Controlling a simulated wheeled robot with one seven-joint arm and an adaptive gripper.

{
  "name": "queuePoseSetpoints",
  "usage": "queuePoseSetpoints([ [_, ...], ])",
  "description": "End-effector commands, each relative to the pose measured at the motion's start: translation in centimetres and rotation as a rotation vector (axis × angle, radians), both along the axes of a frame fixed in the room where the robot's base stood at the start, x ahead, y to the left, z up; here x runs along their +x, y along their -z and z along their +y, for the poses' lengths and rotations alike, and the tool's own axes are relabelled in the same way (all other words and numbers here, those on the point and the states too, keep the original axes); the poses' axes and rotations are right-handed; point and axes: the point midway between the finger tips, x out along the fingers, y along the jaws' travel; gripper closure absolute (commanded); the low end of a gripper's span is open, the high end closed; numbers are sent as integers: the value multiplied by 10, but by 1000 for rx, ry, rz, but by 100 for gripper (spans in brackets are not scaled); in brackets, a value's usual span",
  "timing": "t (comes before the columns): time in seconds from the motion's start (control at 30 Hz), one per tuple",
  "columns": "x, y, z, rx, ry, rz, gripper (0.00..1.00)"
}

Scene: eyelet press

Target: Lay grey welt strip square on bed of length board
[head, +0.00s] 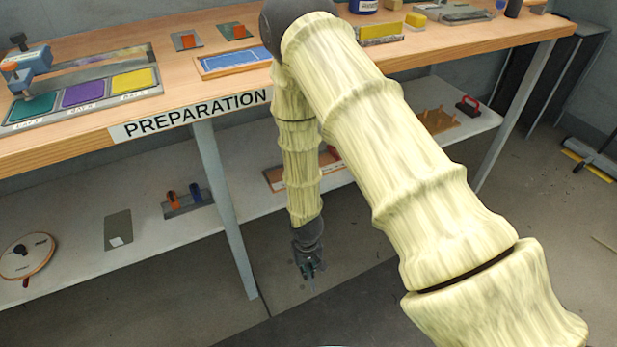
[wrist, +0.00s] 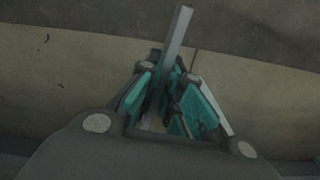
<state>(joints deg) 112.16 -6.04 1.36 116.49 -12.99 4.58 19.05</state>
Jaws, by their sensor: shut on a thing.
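My gripper (head: 309,270) hangs low in front of the bench, below the lower shelf and over the floor. In the wrist view my gripper (wrist: 173,100) has its teal fingers shut on the grey welt strip (wrist: 179,38). The strip stands out past the fingertips, tilted slightly to the right. I cannot make out the strip in the head view. A blue board with a wooden edge (head: 234,60) lies near the bench's front edge, partly behind my arm; I cannot tell for sure whether it is the length board.
The wooden bench top (head: 190,99) carries a tray of teal, purple and yellow pads (head: 83,98), a blue clamp (head: 25,68) and small blocks. The lower shelf (head: 145,245) holds several tools. A bench leg (head: 224,205) stands left of my gripper. The floor around it is clear.

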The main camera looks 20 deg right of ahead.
Motion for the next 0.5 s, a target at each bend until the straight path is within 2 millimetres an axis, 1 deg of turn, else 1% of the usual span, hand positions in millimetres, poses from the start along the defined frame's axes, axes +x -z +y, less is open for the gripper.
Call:
queuePoseSetpoints([
  [0.03, 0, 21, 1, 0, 0, 0, 100],
  [0.1, 1, 34, 2, 0, 1, 0, 100],
  [0.4, 7, 88, 9, 0, 5, -1, 100],
  [0.5, 10, 100, 14, 0, 7, 0, 100],
])
